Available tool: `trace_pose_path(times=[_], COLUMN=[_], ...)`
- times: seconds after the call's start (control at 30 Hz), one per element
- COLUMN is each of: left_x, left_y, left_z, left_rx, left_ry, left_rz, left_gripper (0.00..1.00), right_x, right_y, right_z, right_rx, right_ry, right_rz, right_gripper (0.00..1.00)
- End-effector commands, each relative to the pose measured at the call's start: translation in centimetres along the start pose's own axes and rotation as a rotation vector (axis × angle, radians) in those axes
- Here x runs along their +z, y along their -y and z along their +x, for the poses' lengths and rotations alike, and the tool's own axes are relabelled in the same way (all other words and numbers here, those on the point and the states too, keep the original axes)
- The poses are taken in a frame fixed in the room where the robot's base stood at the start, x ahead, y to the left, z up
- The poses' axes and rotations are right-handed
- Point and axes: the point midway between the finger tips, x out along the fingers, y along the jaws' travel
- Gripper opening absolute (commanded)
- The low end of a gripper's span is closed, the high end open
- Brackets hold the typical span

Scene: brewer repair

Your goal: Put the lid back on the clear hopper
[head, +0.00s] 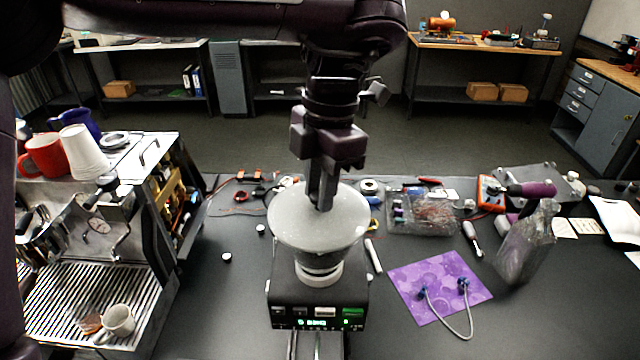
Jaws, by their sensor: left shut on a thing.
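The clear hopper (318,262) is a pale, see-through cone that stands on a black machine (318,312) with a lit green display, in the middle of the table. The round grey lid (292,222) is at the hopper's wide top and covers its mouth from above. I cannot tell whether it rests on the rim or hangs just over it. My left gripper (322,204) points straight down at the lid's middle and is shut on it. The fingers hide the part they grip. My right gripper is not in view.
A steel espresso machine (150,160) with cups stands on the left. To the right are a purple mat (440,287) with a grey hose, a clear container (526,240), a parts tray (420,217) and an orange meter (490,193). Small white pieces lie left of the hopper.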

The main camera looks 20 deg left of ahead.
Motion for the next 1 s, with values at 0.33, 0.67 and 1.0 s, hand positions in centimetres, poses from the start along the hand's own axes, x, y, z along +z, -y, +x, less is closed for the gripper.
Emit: trace_pose_path(times=[0.33, 0.67, 1.0], left_x=[0.00, 0.00, -0.01], left_y=[-0.01, -0.01, -0.01], left_z=[-0.02, 0.00, -0.14], left_rx=[0.000, 0.000, 0.001], left_ry=[0.000, 0.000, 0.000], left_rz=[0.000, 0.000, 0.000], left_gripper=[0.50, 0.68, 0.71], right_x=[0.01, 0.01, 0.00], right_y=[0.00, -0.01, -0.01], right_z=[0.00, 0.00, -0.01], right_rx=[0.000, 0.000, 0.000], right_ry=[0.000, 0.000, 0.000], right_rz=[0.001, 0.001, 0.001], right_gripper=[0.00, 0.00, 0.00])
